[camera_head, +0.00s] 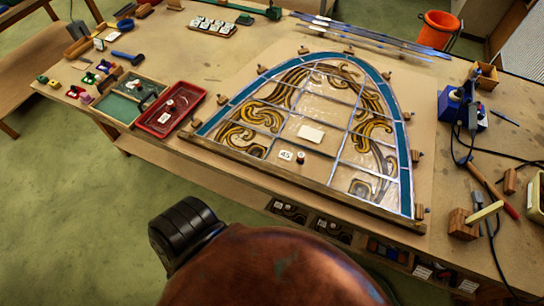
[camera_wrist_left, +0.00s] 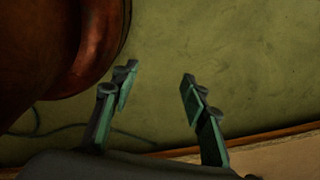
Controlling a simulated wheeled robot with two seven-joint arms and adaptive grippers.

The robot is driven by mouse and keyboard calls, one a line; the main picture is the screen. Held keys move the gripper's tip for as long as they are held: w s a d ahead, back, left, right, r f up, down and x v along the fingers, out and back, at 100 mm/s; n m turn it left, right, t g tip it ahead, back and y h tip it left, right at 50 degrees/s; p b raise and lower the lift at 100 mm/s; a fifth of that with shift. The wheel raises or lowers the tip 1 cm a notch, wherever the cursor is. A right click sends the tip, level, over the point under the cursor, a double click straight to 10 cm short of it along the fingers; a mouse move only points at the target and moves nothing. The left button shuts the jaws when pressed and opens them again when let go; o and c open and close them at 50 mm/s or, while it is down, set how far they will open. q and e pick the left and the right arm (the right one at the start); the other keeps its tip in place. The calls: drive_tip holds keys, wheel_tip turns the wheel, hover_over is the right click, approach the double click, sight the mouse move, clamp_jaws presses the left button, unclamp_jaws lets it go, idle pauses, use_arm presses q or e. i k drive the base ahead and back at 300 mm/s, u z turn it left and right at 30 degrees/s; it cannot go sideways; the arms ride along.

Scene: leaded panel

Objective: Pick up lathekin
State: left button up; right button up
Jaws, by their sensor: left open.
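A pale, flat stick (camera_head: 484,212), which looks like the lathekin, rests on a small wooden block at the right side of the bench in the head view. My left gripper (camera_wrist_left: 158,76) shows only in the left wrist view. Its two green-padded fingers are apart with nothing between them, over the green floor. A strip of pale surface edge lies at the bottom right of that view. The lathekin is not in the wrist view. My right gripper is in neither view.
The arched leaded panel (camera_head: 311,133) fills the bench (camera_head: 240,60) middle. A red tray (camera_head: 171,108) lies left of it. Near the stick are a hammer (camera_head: 490,188), dark-bladed tools, a blue device (camera_head: 462,105) and cables. An orange bucket (camera_head: 438,30) stands behind.

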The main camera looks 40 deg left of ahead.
sight(491, 210)
drive_tip(key=z, duration=0.15)
drive_tip(key=k, duration=1.15)
drive_tip(key=z, duration=0.55)
drive_tip(key=i, duration=1.25)
drive_tip(key=u, duration=0.35)
